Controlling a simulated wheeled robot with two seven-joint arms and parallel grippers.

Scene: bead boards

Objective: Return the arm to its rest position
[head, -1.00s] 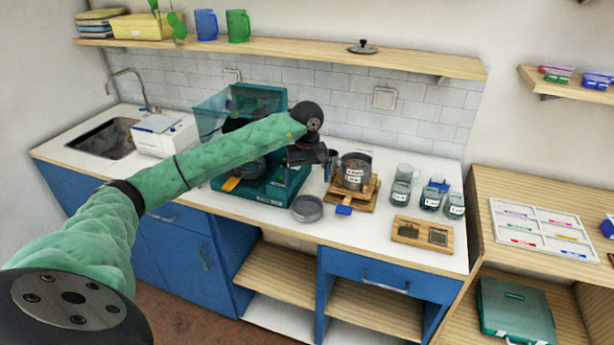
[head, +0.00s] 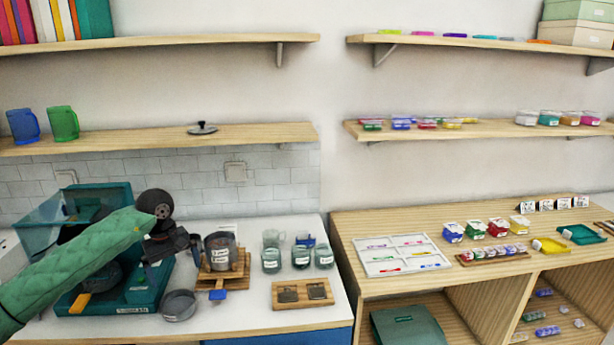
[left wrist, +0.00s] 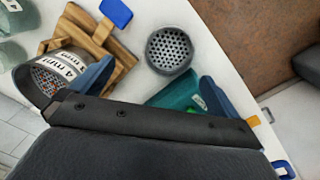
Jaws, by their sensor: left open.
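My left arm, in a green sleeve, reaches in from the left in the head view. Its gripper (head: 176,246) hangs over the counter, between the teal machine (head: 150,290) and a labelled metal pot (head: 220,251). In the left wrist view its two blue fingertips (left wrist: 155,92) stand wide apart with nothing between them. The pot (left wrist: 45,82) shows there beside one finger, partly hidden by it; I cannot tell whether they touch. A perforated round cup (left wrist: 172,50) lies beyond the open jaws. My right gripper is not in view.
The pot stands on a wooden stand (head: 240,276) with a blue tab. Several labelled glass jars (head: 300,256) and a wooden tray (head: 303,306) are to the right. A wooden shelf (head: 270,133) runs above the counter. A sorting board (head: 380,268) lies on the right-hand table.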

